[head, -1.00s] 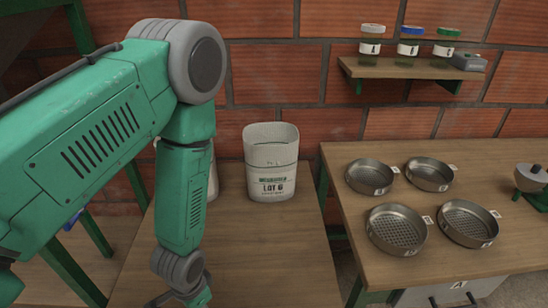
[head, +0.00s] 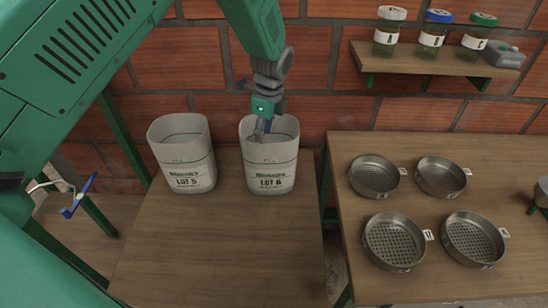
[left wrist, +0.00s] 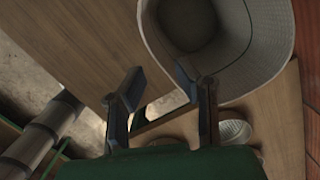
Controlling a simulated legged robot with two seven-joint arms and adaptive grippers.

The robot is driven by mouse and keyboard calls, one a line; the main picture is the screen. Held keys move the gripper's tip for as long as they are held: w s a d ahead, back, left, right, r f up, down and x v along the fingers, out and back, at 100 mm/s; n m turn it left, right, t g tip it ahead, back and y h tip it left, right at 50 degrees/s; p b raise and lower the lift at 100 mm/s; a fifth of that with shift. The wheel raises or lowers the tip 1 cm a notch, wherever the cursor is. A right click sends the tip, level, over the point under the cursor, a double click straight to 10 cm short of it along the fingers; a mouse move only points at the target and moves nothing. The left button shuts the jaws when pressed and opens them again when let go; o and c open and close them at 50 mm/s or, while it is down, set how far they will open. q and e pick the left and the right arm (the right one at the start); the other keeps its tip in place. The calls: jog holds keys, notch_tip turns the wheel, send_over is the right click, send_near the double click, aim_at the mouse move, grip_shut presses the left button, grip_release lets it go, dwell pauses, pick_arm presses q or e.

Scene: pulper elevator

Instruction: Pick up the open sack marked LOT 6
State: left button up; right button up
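The open sack marked LOT 6 (head: 271,172) stands upright on a wooden table, a pale, round-mouthed sack with its label facing me. In the left wrist view the sack's mouth (left wrist: 235,75) fills the upper right. There my left gripper (left wrist: 158,88) is open, one finger overlapping the rim and the other outside it. I cannot tell whether either finger touches the sack. My right gripper is not in view.
A similar open sack marked LOT 5 (head: 187,174) stands to the left, a small gap away. The wooden table (head: 220,255) is clear in front. A second table (head: 405,285) at right holds several sieves. A shelf (head: 440,62) with jars hangs on the brick wall.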

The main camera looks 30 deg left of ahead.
aim_at(259, 154)
pick_arm(q)
jog(key=f, duration=0.3)
jog(key=a+f+p, duration=0.1)
jog(key=f, duration=0.5)
jog(key=shift+s+a+p, duration=0.2)
jog(key=shift+a+p, duration=0.15)
jog(key=shift+a, duration=0.05)
jog(key=shift+d+f, duration=0.2)
jog(key=shift+f, duration=0.2)
jog(key=shift+a, duration=0.1)
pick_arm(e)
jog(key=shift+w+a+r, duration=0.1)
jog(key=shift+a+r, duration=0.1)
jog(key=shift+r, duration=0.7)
pick_arm(q)
jog(key=shift+a, duration=0.15)
jog(key=c, duration=0.6)
jog(key=shift+a, duration=0.25)
grip_shut()
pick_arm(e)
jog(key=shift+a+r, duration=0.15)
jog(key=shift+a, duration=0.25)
